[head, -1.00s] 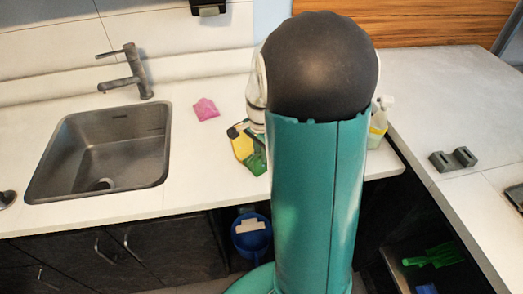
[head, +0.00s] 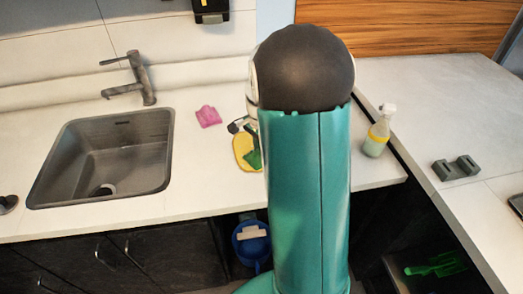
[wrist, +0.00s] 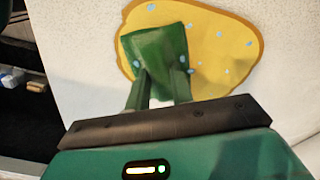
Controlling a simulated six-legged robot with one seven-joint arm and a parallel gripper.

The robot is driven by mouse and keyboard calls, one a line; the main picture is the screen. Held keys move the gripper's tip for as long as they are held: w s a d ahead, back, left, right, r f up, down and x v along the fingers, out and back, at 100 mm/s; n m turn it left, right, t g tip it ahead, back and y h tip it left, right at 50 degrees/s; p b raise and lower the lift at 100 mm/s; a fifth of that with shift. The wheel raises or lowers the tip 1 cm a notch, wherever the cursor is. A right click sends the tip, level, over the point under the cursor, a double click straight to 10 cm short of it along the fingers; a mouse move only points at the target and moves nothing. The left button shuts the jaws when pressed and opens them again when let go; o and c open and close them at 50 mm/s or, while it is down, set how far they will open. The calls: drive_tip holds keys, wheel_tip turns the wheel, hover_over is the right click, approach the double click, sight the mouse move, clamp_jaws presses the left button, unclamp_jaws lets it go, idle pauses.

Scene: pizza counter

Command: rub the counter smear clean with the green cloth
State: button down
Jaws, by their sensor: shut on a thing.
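The smear (wrist: 215,30) is a yellow patch with pale blue spots on the white counter. It also shows in the head view (head: 242,147), between the sink and my arm, which hides its right part. My gripper (wrist: 163,88) is shut on the green cloth (wrist: 155,48) and holds it over the left part of the smear. In the head view the cloth (head: 254,159) shows at the smear's lower right, partly behind my arm. I cannot tell whether the cloth presses on the counter.
A pink cloth-like item (head: 208,116) lies left of the smear. The sink (head: 105,160) is farther left. A spray bottle (head: 378,132) stands right of my arm. A grey block holder (head: 456,168) sits on the right counter. A blue bucket (head: 251,243) is below the front edge.

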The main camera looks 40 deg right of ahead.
drive_tip(key=shift+w+d, duration=0.3)
drive_tip(key=shift+w, duration=0.35)
drive_tip(key=shift+w+d, duration=0.35)
drive_tip(key=shift+w, duration=0.3)
drive_tip(key=shift+w+d, duration=0.3)
drive_tip(key=shift+w, duration=0.35)
drive_tip(key=shift+w, duration=0.1)
drive_tip(key=shift+w+d, duration=0.25)
drive_tip(key=shift+w, duration=0.15)
drive_tip(key=shift+w+d, duration=0.4)
drive_tip(key=shift+w, duration=0.35)
drive_tip(key=shift+w+d, duration=0.35)
drive_tip(key=shift+w, duration=0.4)
drive_tip(key=shift+w+d, duration=0.4)
drive_tip(key=shift+w, duration=0.4)
drive_tip(key=shift+w, duration=0.1)
